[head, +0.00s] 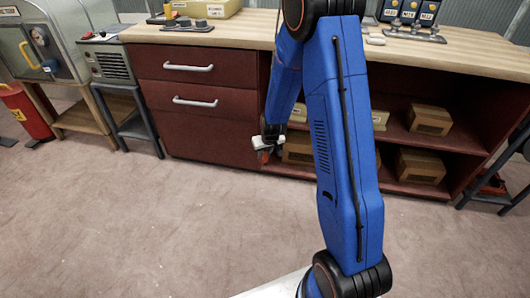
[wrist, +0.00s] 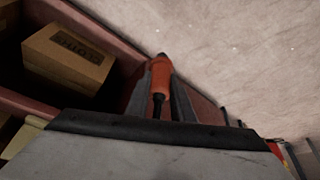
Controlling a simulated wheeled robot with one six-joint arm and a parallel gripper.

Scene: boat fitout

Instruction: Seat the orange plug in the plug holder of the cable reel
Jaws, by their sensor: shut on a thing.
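The orange plug (wrist: 161,78) sits between the two grey fingers of my gripper (wrist: 160,98) in the wrist view. Its darker tip points away from the wrist, and a black cable end shows at its rear. In the head view my gripper (head: 266,150) hangs low in front of the dark red cabinet, partly behind my blue arm. A small reddish spot there may be the plug. I cannot make out the cable reel or its plug holder in either view.
The workbench (head: 240,32) has drawers on the left and open shelves with cardboard boxes (head: 430,120) on the right. A box (wrist: 68,58) is close in the wrist view. A red cylinder (head: 27,108) stands far left. The floor (head: 150,230) in front is clear.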

